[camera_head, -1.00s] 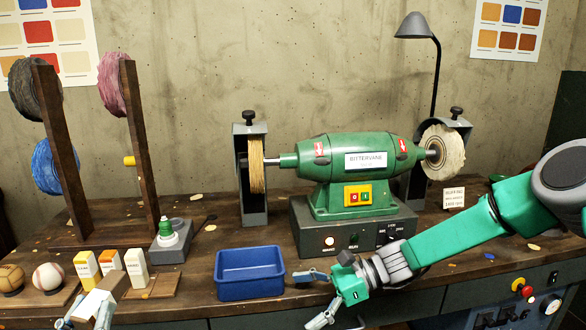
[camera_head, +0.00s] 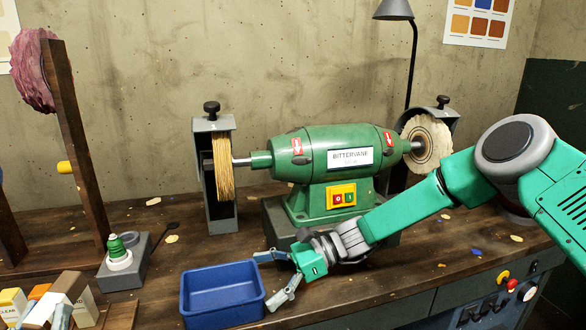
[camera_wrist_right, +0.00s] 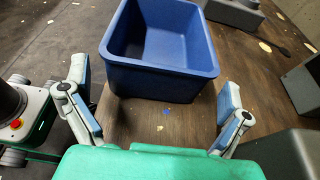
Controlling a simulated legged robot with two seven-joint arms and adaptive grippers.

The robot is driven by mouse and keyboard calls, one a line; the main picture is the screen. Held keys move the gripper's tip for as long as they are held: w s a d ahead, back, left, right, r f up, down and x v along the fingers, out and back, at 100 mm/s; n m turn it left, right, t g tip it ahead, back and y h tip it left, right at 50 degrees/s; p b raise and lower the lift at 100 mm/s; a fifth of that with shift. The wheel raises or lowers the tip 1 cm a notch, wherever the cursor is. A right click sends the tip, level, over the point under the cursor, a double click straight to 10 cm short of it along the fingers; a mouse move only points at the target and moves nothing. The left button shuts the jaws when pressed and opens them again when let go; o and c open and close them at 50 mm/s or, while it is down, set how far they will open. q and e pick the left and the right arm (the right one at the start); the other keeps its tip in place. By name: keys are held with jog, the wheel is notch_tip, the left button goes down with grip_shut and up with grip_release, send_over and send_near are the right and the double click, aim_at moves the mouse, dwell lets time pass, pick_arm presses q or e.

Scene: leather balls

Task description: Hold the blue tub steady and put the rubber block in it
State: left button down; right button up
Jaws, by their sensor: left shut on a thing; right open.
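The blue tub (camera_head: 187,304) stands upright and empty on the bench, low in the head view. In the right wrist view the tub (camera_wrist_right: 160,82) is straight ahead. My right gripper (camera_head: 268,281) is open at the tub's right end, its fingers spread to either side of that end. The right fingers (camera_wrist_right: 155,88) look apart from the walls, but contact is hard to judge. My left gripper (camera_head: 62,317) is at the bottom left edge, mostly cut off, shut on a brown and white block (camera_head: 70,286), apparently the rubber block. It is left of the tub.
A green polishing machine (camera_head: 300,160) stands behind the tub. A grey holder with a green-topped piece (camera_head: 122,274) is behind left. Small cartons (camera_head: 12,303) stand near my left gripper. A wooden rack (camera_head: 75,150) rises at left. Bench space between cartons and tub is mostly clear.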

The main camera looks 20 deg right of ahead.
aim_at(231, 296)
jog(key=a+f+b, duration=0.2)
jog(key=a, duration=0.1)
jog(key=shift+a, duration=0.1)
jog(key=shift+a+f, duration=0.15)
jog(key=shift+a, duration=0.25)
jog(key=b+x, duration=0.1)
jog(key=x, duration=0.2)
jog(key=shift+a, duration=0.6)
jog(key=shift+d, duration=0.4)
jog(key=shift+c, duration=0.8)
pick_arm(q)
jog(key=f, duration=0.1)
jog(key=d+f, duration=0.1)
jog(key=f, duration=0.1)
jog(key=shift+d, duration=0.3)
pick_arm(e)
jog(key=shift+d+r, duration=0.2)
jog(key=c, duration=0.4)
